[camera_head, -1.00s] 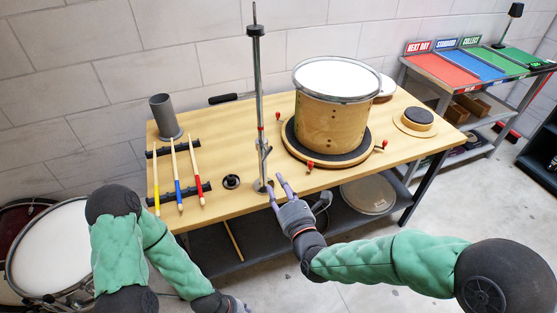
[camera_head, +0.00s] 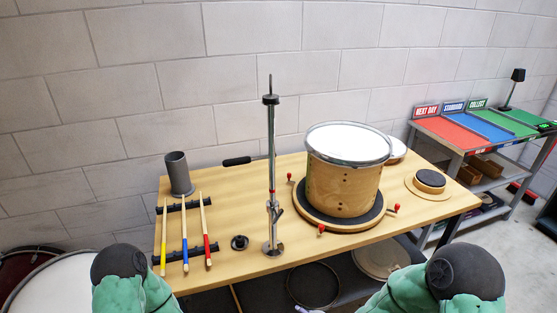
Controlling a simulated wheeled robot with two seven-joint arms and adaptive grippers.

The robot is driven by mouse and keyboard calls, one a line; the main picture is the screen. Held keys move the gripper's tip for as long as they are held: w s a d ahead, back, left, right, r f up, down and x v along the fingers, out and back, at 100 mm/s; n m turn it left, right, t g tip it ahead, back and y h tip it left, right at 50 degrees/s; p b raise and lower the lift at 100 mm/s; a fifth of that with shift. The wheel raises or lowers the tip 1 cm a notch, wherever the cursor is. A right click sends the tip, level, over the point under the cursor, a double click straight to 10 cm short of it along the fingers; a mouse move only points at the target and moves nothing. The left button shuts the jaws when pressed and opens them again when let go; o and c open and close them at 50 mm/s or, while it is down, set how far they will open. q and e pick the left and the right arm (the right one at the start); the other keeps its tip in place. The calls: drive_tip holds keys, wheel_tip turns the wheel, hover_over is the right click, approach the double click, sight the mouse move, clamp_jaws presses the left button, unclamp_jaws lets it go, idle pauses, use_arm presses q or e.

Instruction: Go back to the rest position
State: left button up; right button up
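Both my arms (camera_head: 130,285) (camera_head: 463,275) are low at the bottom edge of the head view, with only their upper parts showing. My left gripper is out of the picture. Of my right gripper only a pale fingertip (camera_head: 308,310) shows at the bottom edge, in front of the bench, so its opening is hidden. Nothing held is visible. The wooden bench (camera_head: 240,190) stands ahead, apart from both arms.
On the bench are a wooden drum (camera_head: 343,185) on a round stand, a metal rod stand (camera_head: 271,170), drumsticks (camera_head: 184,235) on a black rack, a grey cup (camera_head: 179,175) and a round pad (camera_head: 430,178). A shelf with coloured mats (camera_head: 470,130) stands right.

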drive_tip(key=s+d+f+m+g, duration=0.1)
drive_tip(key=s+f+m+g, duration=0.6)
drive_tip(key=s+f+m, duration=0.8)
drive_tip(key=shift+s+d+m+g, duration=0.35)
drive_tip(key=shift+s+m+g, duration=0.05)
drive_tip(key=shift+s+m, duration=0.7)
